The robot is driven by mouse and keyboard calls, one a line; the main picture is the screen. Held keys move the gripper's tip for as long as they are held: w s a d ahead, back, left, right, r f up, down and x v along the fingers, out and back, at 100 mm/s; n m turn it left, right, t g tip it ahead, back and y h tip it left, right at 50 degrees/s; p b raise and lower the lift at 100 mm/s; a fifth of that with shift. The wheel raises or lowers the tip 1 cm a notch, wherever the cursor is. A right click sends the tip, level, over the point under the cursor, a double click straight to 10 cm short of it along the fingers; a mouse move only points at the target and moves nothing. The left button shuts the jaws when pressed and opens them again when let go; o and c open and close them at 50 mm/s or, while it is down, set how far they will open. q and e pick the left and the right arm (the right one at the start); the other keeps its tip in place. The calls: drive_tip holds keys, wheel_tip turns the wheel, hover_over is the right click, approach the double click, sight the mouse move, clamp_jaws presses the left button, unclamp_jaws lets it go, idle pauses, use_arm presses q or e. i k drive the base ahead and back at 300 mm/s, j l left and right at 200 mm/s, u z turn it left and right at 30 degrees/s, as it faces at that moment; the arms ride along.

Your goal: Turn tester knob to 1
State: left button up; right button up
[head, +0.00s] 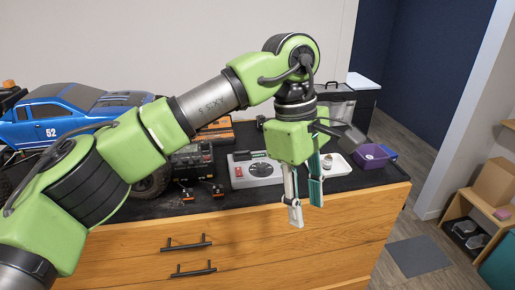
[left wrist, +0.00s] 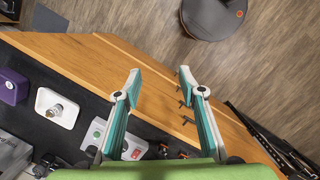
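The tester (head: 240,181) is a pale box with a round grey knob (head: 261,169) and a red button, lying on the dark top of the wooden cabinet. The number at which the knob points is too small to read. My left gripper (head: 306,213) hangs to the right of the tester and in front of it, fingertips down past the cabinet's front edge. Its fingers are apart with nothing between them, as the left wrist view (left wrist: 160,75) also shows. There the tester (left wrist: 130,148) is partly hidden behind a finger. My right gripper is in neither view.
A blue truck (head: 60,115) and a black device (head: 192,163) stand left of the tester. A white tray (head: 341,170) with a small jar and a purple bin (head: 370,158) stand to the right. Drawer handles (head: 187,244) stick out from the cabinet front.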

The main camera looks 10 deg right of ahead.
sight(261, 166)
drive_tip(key=i, duration=1)
